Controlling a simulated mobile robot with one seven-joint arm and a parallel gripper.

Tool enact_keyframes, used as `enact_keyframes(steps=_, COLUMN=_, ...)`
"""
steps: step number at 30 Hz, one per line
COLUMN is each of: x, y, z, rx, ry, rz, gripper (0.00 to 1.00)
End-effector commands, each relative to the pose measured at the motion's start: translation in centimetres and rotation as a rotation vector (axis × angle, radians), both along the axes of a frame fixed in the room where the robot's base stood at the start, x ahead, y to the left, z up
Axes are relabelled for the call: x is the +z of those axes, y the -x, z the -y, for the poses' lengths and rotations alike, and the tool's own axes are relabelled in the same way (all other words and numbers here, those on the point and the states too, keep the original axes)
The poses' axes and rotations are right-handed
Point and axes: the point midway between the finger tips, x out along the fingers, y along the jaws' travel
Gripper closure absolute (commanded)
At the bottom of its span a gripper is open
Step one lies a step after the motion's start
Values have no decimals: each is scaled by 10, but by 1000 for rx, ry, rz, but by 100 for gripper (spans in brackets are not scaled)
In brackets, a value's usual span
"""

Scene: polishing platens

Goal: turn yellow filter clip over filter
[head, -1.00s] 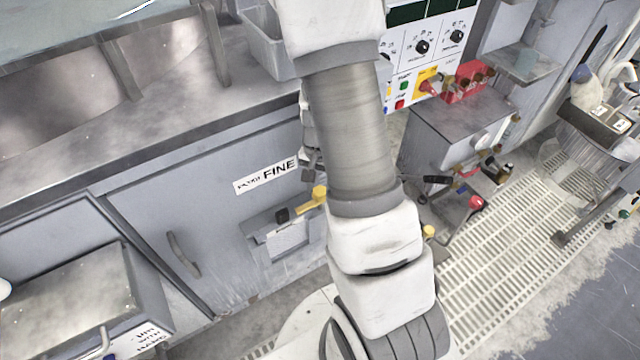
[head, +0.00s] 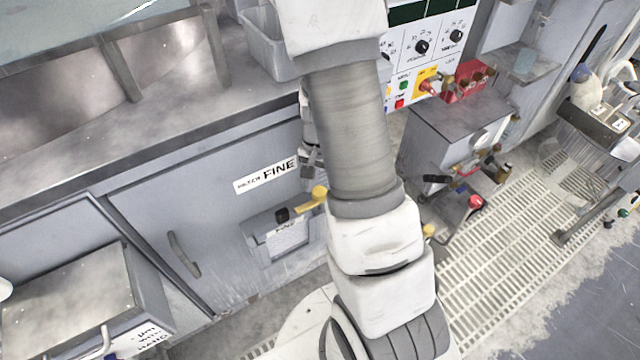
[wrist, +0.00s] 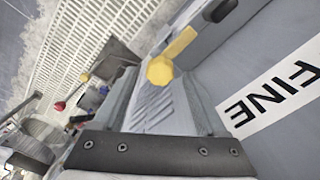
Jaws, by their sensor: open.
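The FINE label (head: 268,176) is on the cabinet door left of my gripper. A door handle (head: 184,254) sticks out farther left. A grey box (head: 455,125) with red and black fittings stands to the right, over a slatted floor grate (head: 500,260).

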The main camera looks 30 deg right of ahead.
Motion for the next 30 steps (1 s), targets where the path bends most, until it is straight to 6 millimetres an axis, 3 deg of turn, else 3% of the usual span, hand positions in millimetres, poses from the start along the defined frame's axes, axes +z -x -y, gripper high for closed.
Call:
enact_keyframes(steps=12, x=102, y=-1, z=0, rx=1, ry=1, rz=6, gripper=26)
enact_keyframes(steps=18, x=142, y=-1, z=0, rx=1, ry=0, rz=3, gripper=26)
enact_keyframes(steps=24, x=162, y=0, z=0, rx=0, ry=0, rz=1, gripper=26)
enact_keyframes(steps=30, x=165, y=0, z=0, rx=0, ry=0, rz=-1, gripper=26)
